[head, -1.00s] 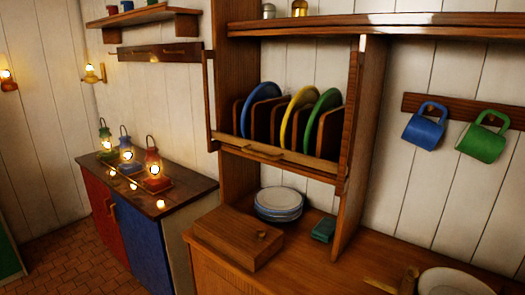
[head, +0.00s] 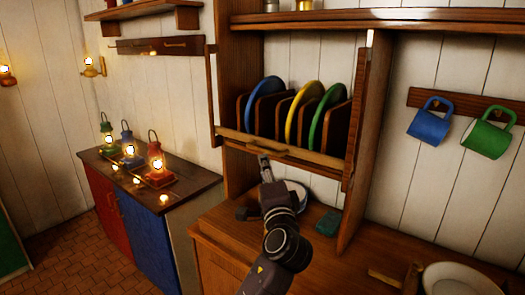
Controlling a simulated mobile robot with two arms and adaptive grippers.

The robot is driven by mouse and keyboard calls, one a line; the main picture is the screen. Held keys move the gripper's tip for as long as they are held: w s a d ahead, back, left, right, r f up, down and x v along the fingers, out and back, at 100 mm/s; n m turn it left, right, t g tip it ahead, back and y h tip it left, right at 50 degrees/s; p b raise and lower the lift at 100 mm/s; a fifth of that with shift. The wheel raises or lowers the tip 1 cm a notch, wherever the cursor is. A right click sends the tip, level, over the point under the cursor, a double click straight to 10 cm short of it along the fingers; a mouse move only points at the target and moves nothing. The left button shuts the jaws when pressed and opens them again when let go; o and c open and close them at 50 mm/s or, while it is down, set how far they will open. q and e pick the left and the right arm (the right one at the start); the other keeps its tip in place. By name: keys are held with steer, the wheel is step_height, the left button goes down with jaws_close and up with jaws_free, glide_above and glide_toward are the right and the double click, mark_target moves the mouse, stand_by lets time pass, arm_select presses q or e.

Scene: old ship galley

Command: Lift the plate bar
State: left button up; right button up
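The plate bar (head: 310,164) is a wooden rail with a small handle, running across the front of the plate rack. Its ends meet the side posts, and it sits low in front of the plates. A blue plate (head: 263,98), a yellow plate (head: 302,105) and a green plate (head: 326,110) stand upright behind it between wooden dividers. My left gripper (head: 265,165) is just below the bar's handle, pointing up at it. I cannot tell whether it touches the bar or whether its fingers are open. My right gripper is not in view.
Stacked plates (head: 297,192) on the counter are partly hidden by my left arm. A green block (head: 328,223) lies right of them. A blue mug (head: 431,124) and a green mug (head: 488,138) hang at right. Lit lanterns (head: 156,165) stand on the left cabinet.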

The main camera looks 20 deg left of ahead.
mark_target(262, 150)
arm_select(q)
steer(key=p+x, duration=0.1)
steer(key=x, duration=0.2)
steer(key=r+x, duration=0.1)
steer(key=x, duration=0.2)
steer(key=shift+w+r+p, duration=0.15)
steer(key=shift+w+p, duration=0.1)
steer(key=shift+p, duration=0.15)
steer(key=shift+w+a, duration=0.15)
steer(key=shift+w, duration=0.4)
steer(key=shift+w+a, duration=0.15)
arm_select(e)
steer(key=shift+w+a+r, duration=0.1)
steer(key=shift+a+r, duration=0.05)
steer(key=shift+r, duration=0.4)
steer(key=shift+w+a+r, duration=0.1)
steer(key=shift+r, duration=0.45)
arm_select(q)
jaws_close()
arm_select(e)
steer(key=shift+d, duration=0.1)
